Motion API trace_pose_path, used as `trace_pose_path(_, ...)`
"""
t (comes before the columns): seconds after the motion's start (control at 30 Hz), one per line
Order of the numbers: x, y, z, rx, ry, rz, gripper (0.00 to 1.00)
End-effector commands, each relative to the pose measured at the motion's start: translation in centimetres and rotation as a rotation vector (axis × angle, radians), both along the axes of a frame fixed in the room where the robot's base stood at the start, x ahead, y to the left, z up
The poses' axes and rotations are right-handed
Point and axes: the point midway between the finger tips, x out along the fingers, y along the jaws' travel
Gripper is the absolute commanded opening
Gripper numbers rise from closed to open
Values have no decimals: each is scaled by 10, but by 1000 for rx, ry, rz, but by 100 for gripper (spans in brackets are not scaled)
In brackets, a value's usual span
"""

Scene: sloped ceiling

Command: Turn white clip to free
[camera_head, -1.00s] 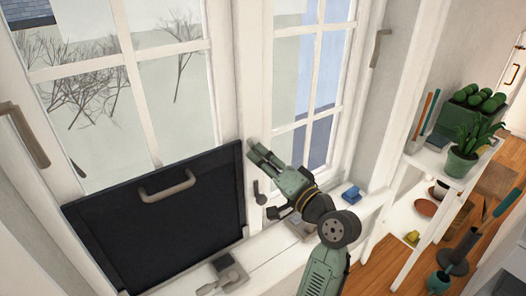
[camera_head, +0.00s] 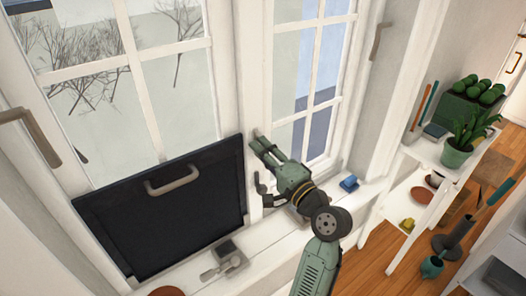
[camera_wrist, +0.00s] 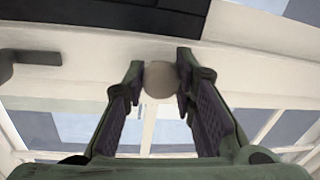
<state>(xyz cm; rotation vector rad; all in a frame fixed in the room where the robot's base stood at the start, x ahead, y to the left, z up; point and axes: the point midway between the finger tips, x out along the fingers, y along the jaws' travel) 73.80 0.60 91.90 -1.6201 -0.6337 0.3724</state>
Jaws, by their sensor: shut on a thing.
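The white clip looks like a small pale rounded knob (camera_wrist: 160,80) in the wrist view, on the white window frame. My gripper (camera_wrist: 158,82) is shut on it, with one dark-padded finger on each side. In the head view my gripper (camera_head: 261,145) reaches the white post between the two windows, and only a little of the pale clip (camera_head: 254,133) shows at its fingertips. Most of the clip's shape and its turn angle are hidden or too small to tell.
A black panel (camera_head: 165,225) with a beige handle (camera_head: 172,181) stands against the left window. A dark window handle (camera_head: 262,188) sits just below my gripper. A blue object (camera_head: 349,183) lies on the sill. White shelves with a potted plant (camera_head: 460,143) stand at the right.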

Motion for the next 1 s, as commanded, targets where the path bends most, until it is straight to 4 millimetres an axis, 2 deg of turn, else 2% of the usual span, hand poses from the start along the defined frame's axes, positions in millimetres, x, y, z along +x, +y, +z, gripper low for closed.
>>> trace_pose_path(0.13,0,0,1,0,-4,0,0)
trace_pose_path(0.17,0,0,1,0,-4,-1,27)
trace_pose_path(0.43,0,0,1,-1,-2,0,45)
trace_pose_path(0.77,-1,-1,0,-1,-1,-1,46)
trace_pose_path(0.87,-7,-6,-1,0,-1,-2,46)
trace_pose_path(1.0,-26,-21,-4,-2,0,-4,46)
